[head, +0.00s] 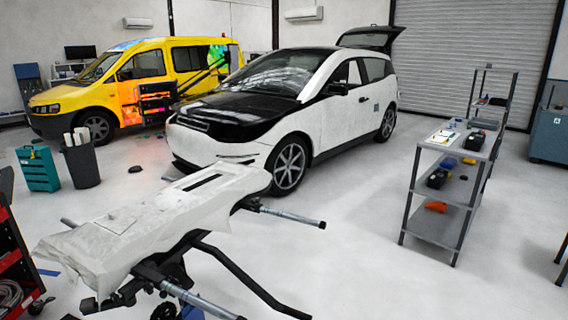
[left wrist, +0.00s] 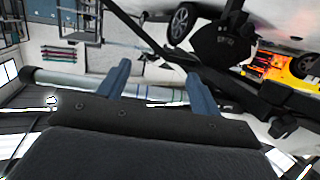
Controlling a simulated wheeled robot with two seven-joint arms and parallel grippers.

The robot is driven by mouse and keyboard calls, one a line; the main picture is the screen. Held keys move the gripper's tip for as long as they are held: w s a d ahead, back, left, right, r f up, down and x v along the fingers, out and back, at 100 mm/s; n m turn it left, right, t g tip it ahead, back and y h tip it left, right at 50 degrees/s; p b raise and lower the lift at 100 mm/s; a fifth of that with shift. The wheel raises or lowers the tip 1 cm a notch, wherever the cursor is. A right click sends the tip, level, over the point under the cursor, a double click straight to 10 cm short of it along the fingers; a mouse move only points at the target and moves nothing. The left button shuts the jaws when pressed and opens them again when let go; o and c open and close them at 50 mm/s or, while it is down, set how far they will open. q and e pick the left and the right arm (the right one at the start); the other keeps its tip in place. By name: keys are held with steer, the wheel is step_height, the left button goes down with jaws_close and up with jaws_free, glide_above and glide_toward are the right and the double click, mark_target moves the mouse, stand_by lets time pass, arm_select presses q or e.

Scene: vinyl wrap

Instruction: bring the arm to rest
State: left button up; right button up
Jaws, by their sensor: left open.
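My left gripper (left wrist: 158,70) shows in the left wrist view as two blue fingers spread apart, with nothing gripped between their tips. A pale metal tube (left wrist: 75,78) crosses behind the fingers, close to them; I cannot tell whether they touch. Neither of my grippers can be made out in the head view. My right gripper is not in view.
A stand with a white-draped panel (head: 150,215) fills the near left, its bars sticking out. A white and black car (head: 320,110) and a yellow van (head: 140,65) stand behind. A grey shelf (head: 440,228) is at right. The floor between stand and shelf is clear.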

arm_select(q)
steer(key=s+d+f+n+g+y, duration=0.1)
steer(key=s+d+f+g, duration=0.15)
steer(key=s+d, duration=0.75)
steer(key=s+d+f+g+y, duration=0.1)
steer(key=s+d+g+y, duration=0.15)
steer(key=s+d, duration=0.8)
steer(key=s+d+r+g, duration=0.2)
steer(key=s+r, duration=0.1)
steer(key=s, duration=0.4)
steer(key=s+d+r+g, duration=0.3)
steer(key=s+r, duration=0.1)
steer(key=s, duration=0.3)
steer(key=s+d+r+g+p, duration=0.1)
steer(key=s+d+r+g, duration=0.1)
steer(key=s, duration=0.5)
steer(key=shift+s+d+r+n, duration=0.15)
steer(key=shift+d+r+n, duration=0.35)
steer(key=shift+r, duration=0.4)
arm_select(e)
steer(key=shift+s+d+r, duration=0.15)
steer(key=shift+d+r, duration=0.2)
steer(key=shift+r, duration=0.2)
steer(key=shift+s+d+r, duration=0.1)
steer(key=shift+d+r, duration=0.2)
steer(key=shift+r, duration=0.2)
